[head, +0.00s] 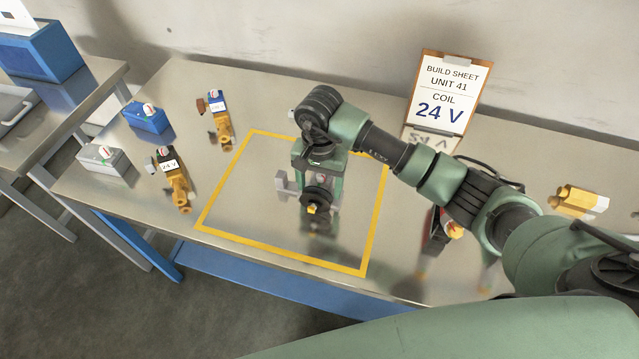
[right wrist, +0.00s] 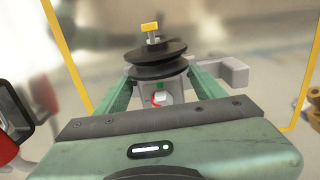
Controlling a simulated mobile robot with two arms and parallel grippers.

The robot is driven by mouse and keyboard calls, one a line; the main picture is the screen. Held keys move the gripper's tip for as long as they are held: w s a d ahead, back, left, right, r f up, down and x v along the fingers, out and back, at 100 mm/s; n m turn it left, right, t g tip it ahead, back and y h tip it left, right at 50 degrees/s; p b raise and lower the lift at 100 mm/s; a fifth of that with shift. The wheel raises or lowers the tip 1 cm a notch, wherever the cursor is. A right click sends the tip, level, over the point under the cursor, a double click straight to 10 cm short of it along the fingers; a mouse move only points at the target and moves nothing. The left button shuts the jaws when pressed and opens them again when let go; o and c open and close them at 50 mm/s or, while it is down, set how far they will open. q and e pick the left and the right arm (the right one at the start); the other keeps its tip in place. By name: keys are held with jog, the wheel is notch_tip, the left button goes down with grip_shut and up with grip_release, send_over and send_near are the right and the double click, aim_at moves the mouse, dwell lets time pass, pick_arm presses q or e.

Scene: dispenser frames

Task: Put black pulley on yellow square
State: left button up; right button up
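The black pulley (head: 316,196) has a yellow piece at its hub and is joined to a grey body. My right gripper (head: 315,172) points down over the yellow square (head: 282,259), a taped outline on the metal table. In the right wrist view, the black pulley (right wrist: 157,61) sits at the fingertips of my right gripper (right wrist: 158,85), with the green fingers on both sides of the grey body. The grip appears shut on this pulley unit. A reflection shows below it; whether it touches the table is unclear. My left gripper is not in view.
Two brass valves (head: 222,131) (head: 180,190), a blue box (head: 148,118) and a grey box (head: 103,163) stand left of the square. A build sheet (head: 447,95) stands behind. A red and black item (head: 437,232) and a yellow block (head: 578,201) lie to the right.

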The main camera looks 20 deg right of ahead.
jog(key=shift+r, duration=0.1)
jog(key=shift+r, duration=0.15)
notch_tip(320, 180, up, 12)
jog(key=b, duration=0.3)
jog(key=shift+b, duration=0.3)
